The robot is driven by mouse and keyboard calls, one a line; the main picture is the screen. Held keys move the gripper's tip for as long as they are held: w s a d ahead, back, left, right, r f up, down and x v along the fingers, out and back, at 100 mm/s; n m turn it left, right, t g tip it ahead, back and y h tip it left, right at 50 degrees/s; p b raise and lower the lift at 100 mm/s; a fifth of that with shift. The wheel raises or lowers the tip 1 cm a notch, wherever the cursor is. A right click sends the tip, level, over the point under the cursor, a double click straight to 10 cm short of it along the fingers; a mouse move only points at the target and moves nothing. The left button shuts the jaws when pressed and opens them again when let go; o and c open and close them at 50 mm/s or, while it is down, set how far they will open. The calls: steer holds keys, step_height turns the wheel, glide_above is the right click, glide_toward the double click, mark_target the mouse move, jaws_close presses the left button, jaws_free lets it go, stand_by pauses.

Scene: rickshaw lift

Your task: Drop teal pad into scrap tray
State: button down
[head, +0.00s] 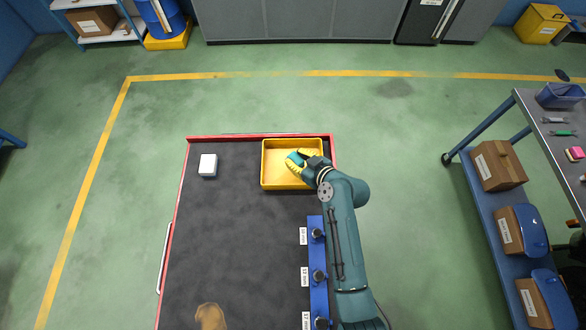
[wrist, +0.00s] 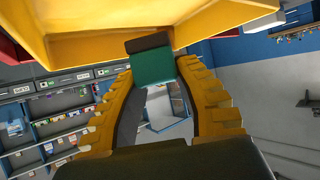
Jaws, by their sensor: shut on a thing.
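The teal pad (wrist: 154,68), with a dark strip along one edge, sits between the yellow fingers of my gripper (wrist: 158,80) in the wrist view. In the head view the teal pad (head: 294,160) shows at the tips of my gripper (head: 297,161), over the yellow scrap tray (head: 267,180). The tray stands at the far right corner of the dark mat. Its yellow wall also fills the top of the wrist view (wrist: 80,40). My gripper is shut on the pad. I cannot tell how high the pad is above the tray floor.
A white and blue block (head: 208,164) lies on the dark red-edged surface (head: 235,235), left of the tray. A blue strip (head: 317,250) with several dark knobs runs along the right side, close to my arm. A brown object (head: 210,316) lies at the near edge. The middle is clear.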

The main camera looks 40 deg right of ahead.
steer(key=shift+f, duration=0.65)
steer(key=c, duration=0.8)
jaws_free()
steer(key=v, duration=1.2)
